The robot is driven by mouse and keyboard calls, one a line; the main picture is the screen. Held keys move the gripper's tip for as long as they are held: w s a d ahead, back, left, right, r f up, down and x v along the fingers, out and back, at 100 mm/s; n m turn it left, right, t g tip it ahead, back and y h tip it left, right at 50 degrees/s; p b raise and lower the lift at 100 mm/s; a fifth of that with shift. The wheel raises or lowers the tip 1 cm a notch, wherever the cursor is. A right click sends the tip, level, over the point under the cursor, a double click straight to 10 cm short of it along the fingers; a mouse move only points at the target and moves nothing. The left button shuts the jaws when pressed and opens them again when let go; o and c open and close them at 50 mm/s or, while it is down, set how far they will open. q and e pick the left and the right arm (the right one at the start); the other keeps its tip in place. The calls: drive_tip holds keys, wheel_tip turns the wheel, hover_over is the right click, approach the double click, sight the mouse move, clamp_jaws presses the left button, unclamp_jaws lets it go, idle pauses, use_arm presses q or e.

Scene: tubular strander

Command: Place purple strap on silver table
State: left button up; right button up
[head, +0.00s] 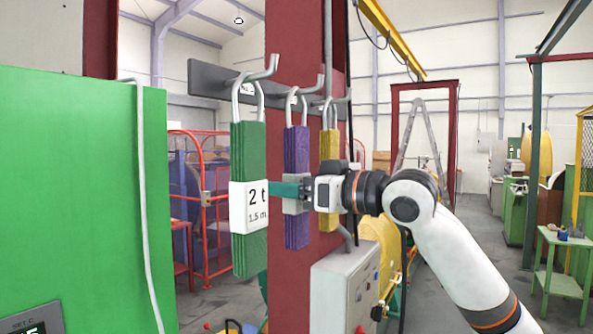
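The purple strap (297,236) hangs from a hook on a rack fixed to a dark red column, between a green strap and a yellow strap. It has a grey label at mid-height. My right gripper (284,190) comes in from the right at the height of this label. A teal finger crosses in front of the purple strap, and its tip reaches the edge of the green strap's label. The other finger is not clearly visible, so I cannot tell whether the gripper is closed on the strap. My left gripper is not in view. I see no silver table.
The green strap (248,150), labelled 2 t, 1.5 m, hangs close on the left. The yellow strap (330,222) hangs just behind my gripper. A grey control box (340,285) stands below. A large green cabinet (75,190) fills the left side.

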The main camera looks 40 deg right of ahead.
drive_tip(key=shift+w+a, duration=0.15)
drive_tip(key=shift+w, duration=0.25)
drive_tip(key=shift+c, duration=0.2)
drive_tip(key=c, duration=1.2)
drive_tip(key=shift+c, duration=0.3)
